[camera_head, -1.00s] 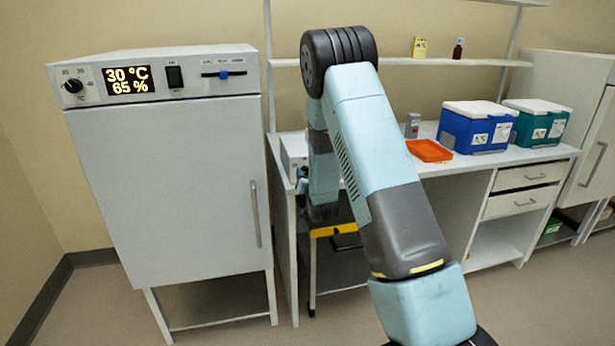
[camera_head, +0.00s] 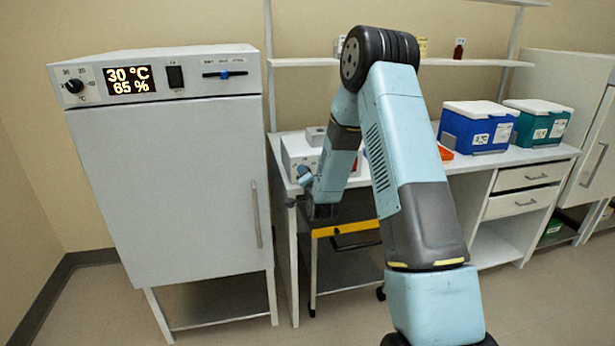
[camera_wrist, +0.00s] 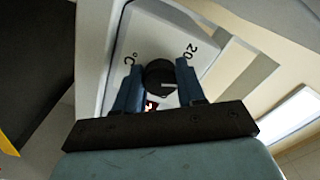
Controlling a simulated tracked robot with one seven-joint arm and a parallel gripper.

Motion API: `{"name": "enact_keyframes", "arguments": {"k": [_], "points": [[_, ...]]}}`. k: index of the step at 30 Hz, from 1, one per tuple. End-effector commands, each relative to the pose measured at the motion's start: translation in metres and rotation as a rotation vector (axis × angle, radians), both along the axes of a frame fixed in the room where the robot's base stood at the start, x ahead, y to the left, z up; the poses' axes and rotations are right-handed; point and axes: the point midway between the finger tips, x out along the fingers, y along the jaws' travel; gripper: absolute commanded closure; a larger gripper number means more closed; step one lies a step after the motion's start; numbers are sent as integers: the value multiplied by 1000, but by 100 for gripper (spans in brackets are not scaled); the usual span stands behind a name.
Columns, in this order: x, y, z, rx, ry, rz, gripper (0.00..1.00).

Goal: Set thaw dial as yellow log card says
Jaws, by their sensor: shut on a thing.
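A black round dial (camera_wrist: 160,78) with a white pointer line sits on a white panel marked "°C" and "20" in the wrist view. The pointer line aims toward the picture's right. My gripper (camera_wrist: 158,70) is shut on this dial, with one blue finger on each side. In the head view my gripper (camera_head: 304,180) is at the front left of a white box (camera_head: 300,153) on the bench. A small yellow card (camera_head: 423,46) stands on the shelf, partly hidden by my arm; its writing is too small to read.
At the left stands a tall white cabinet (camera_head: 165,185) with its own black knob (camera_head: 74,86) and a display reading 30 °C, 65 %. Blue (camera_head: 455,130) and teal (camera_head: 525,125) cool boxes stand on the bench's right. My arm partly hides an orange tray (camera_head: 446,153).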

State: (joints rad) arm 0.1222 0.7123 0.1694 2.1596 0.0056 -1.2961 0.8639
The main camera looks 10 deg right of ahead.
Motion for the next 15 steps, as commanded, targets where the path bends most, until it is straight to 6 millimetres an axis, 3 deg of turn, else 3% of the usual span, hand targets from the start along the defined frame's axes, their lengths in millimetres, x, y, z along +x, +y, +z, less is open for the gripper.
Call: {"name": "enact_keyframes", "arguments": {"k": [15], "points": [[-1, -5, -2, 294, 6, -9, 91]]}}
